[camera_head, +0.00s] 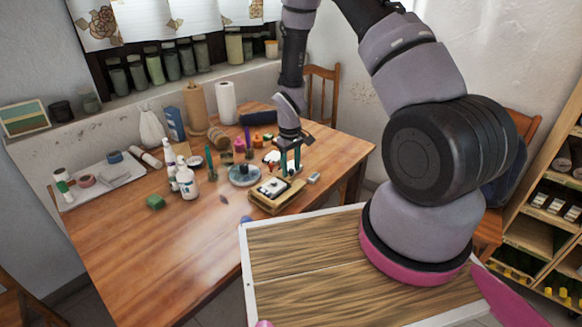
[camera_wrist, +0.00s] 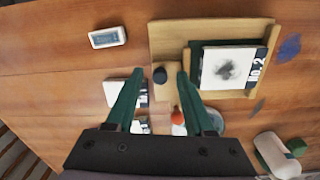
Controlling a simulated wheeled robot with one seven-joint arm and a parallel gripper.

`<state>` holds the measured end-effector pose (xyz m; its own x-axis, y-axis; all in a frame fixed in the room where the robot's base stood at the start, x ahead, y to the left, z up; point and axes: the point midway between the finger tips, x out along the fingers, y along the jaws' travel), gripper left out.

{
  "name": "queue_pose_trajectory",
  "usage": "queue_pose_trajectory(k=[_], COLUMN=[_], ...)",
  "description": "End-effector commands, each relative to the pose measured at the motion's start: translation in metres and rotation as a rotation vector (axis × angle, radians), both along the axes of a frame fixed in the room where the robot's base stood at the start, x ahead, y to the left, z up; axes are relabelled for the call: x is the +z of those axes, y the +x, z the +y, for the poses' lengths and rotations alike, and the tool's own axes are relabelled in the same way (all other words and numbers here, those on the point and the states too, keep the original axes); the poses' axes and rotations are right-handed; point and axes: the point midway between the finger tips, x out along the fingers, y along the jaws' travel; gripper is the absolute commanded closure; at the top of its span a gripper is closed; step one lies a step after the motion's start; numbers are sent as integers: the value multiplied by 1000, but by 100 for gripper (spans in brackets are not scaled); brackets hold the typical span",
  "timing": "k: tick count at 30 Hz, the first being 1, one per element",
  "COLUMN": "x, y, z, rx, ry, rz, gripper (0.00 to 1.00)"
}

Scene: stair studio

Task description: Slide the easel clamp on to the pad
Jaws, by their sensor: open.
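A small wooden easel (camera_head: 262,204) lies on the table; its pale wood (camera_wrist: 180,32) fills the upper middle of the wrist view. The pad (camera_wrist: 228,68) lies on its right part there, white with a dark smudge and a dark edge lettered "NO.2"; it shows in the head view (camera_head: 272,188). A dark round knob (camera_wrist: 160,75), apparently the clamp's, stands left of the pad with a gap between. My gripper (camera_wrist: 160,82) is open, its two green fingers on either side of the knob. I cannot tell whether they touch it. The head view also shows my gripper (camera_head: 288,160).
A small white block (camera_wrist: 107,37) lies beside the easel. White bottles (camera_head: 187,182), a round grey-blue dish (camera_head: 244,174) and a green block (camera_head: 156,202) stand left of it. Paint pots and rolls crowd behind. The table's front left (camera_head: 140,260) is bare.

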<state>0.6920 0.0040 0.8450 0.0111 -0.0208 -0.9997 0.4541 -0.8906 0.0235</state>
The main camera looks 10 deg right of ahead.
Motion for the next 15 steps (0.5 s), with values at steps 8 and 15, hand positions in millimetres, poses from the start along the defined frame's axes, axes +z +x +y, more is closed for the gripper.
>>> queue_pose_trajectory(k=[8,15], x=[0,0], y=[0,0], z=[0,0], rx=[0,0], ry=[0,0], rz=[0,0], gripper=[74,100])
